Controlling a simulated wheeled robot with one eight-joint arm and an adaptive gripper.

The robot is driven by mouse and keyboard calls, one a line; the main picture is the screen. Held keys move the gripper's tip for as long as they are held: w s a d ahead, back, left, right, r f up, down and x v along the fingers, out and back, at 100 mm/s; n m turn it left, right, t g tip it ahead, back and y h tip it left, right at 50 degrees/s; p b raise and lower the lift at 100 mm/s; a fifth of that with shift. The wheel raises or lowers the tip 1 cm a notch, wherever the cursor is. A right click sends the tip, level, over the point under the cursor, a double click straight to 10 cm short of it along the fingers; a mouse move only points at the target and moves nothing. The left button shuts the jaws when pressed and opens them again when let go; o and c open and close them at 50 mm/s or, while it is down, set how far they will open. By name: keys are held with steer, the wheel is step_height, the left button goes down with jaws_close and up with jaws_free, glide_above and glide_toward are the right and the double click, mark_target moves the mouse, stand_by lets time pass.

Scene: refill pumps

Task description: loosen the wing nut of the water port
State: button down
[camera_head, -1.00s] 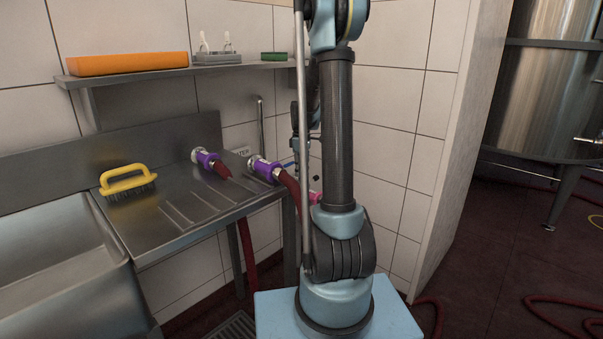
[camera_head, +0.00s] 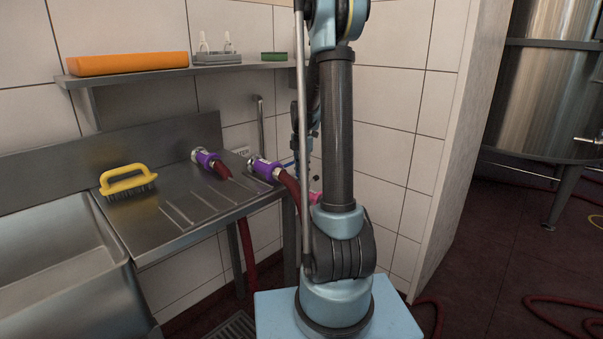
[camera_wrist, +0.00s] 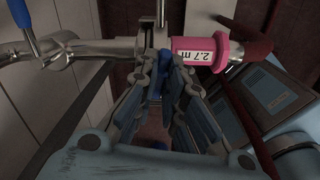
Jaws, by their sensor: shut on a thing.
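In the wrist view my gripper (camera_wrist: 162,72) is shut on the blue wing nut (camera_wrist: 154,61), which shows as a small blue piece between the fingertips. The nut sits at a metal clamp (camera_wrist: 147,44) on the steel pipe of the port. A pink hose coupling (camera_wrist: 199,51) with a white "2.7 m" label joins the clamp on the right. In the head view the pink coupling (camera_head: 316,198) shows beside my arm. The nut and fingertips are hidden there behind my arm.
A blue-handled valve (camera_wrist: 24,17) stands on the pipe at upper left in the wrist view. Two purple couplings (camera_head: 207,159) (camera_head: 264,169) with red hoses sit at the steel counter (camera_head: 185,215). A yellow brush (camera_head: 127,181) lies on it. A shelf (camera_head: 150,75) runs above.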

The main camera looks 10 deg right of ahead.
steer(key=shift+w+n, duration=0.15)
steer(key=shift+n, duration=0.95)
steer(key=c, duration=1.7)
jaws_free()
step_height(320, 180, up, 12)
steer(key=shift+a+f, duration=0.1)
